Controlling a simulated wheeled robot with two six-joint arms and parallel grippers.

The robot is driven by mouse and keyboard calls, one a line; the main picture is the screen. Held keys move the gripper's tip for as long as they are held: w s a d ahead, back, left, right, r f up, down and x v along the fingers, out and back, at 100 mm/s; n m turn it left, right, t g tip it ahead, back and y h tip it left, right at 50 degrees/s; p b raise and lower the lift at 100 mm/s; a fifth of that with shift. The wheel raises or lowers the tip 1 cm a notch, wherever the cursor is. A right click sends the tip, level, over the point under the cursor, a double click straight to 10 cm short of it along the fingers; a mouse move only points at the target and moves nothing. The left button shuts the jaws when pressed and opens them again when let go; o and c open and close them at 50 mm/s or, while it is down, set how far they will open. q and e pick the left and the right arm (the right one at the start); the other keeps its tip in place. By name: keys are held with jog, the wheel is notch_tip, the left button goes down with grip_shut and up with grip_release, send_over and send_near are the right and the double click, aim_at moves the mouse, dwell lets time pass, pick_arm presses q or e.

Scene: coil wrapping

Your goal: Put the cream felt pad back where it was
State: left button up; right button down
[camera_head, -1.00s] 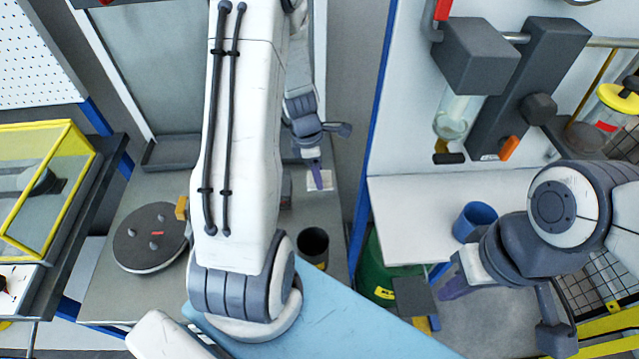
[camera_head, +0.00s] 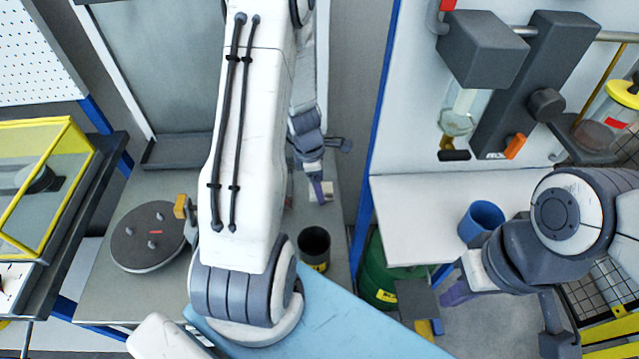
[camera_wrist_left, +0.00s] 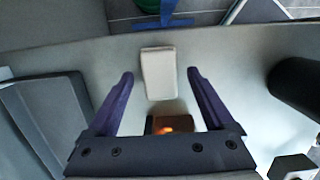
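The cream felt pad (camera_wrist_left: 158,72) lies on the grey bench top in the left wrist view, just past my left fingertips and between their lines. It also shows in the head view (camera_head: 327,188), partly hidden by my gripper. My left gripper (camera_wrist_left: 161,74) has its two purple fingers wide apart. Neither finger touches the pad. The left gripper also shows in the head view (camera_head: 320,192), above the bench. My right gripper (camera_head: 455,292) is far from the pad, at the right near the white worktop. Its finger opening is not clear.
A small brown block (camera_wrist_left: 172,124) shows between the left finger bases. A black cup (camera_head: 314,243) stands near the pad, and a dark round turntable (camera_head: 150,248) is to the left. A blue cup (camera_head: 480,218) stands on the white worktop (camera_head: 420,210).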

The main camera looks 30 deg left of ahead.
aim_at(312, 188)
pick_arm(q)
jog(key=shift+r, duration=0.2)
notch_tip(312, 188, up, 12)
jog(key=s+a+p, duration=0.1)
jog(key=p, duration=0.1)
jog(key=shift+a, duration=0.25)
jog(key=shift+f, duration=0.1)
dwell(0.3)
